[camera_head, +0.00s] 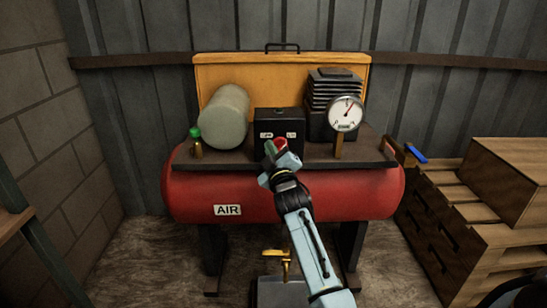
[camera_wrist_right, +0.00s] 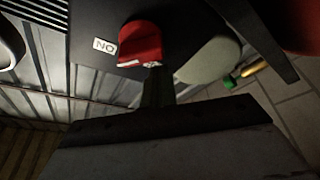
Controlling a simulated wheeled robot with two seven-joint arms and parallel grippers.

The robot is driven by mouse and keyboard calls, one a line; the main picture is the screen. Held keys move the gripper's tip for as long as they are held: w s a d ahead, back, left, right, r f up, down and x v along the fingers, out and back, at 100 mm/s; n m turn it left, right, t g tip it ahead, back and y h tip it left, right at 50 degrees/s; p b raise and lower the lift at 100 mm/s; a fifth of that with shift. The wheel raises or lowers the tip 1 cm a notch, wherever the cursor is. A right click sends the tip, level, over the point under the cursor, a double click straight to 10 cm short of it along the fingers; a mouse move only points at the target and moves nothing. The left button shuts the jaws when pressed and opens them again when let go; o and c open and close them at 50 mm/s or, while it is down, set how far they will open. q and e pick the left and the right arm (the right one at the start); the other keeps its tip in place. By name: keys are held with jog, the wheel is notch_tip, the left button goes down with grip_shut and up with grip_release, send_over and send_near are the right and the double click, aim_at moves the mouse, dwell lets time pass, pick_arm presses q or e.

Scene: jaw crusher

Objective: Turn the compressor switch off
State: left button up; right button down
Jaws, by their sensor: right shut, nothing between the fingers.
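The compressor has a red tank (camera_head: 285,192) marked AIR. On its deck stands a black switch box (camera_head: 272,122) with two small white labels, the right one ON. The red switch knob (camera_head: 281,144) is on the box front, partly covered by my right gripper (camera_head: 271,153). In the right wrist view the knob (camera_wrist_right: 140,42) shows beside the ON label (camera_wrist_right: 105,46), which appears upside down. My right gripper's shut, empty fingers (camera_wrist_right: 156,86) reach the knob's edge; I cannot tell if they touch. My left gripper is not in view.
A pressure gauge (camera_head: 345,112) stands right of the box and a grey-green cylinder (camera_head: 224,117) left of it. A green-capped brass fitting (camera_head: 196,142) and a blue-handled valve (camera_head: 415,153) sit at the sides. Wooden crates (camera_head: 470,215) stand at right.

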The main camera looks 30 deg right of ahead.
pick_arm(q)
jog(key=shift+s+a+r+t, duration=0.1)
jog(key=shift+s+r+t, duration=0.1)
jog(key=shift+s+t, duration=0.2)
pick_arm(e)
jog(key=shift+s+d+f, duration=0.25)
jog(key=shift+d+f, duration=0.05)
jog(key=shift+f, duration=0.1)
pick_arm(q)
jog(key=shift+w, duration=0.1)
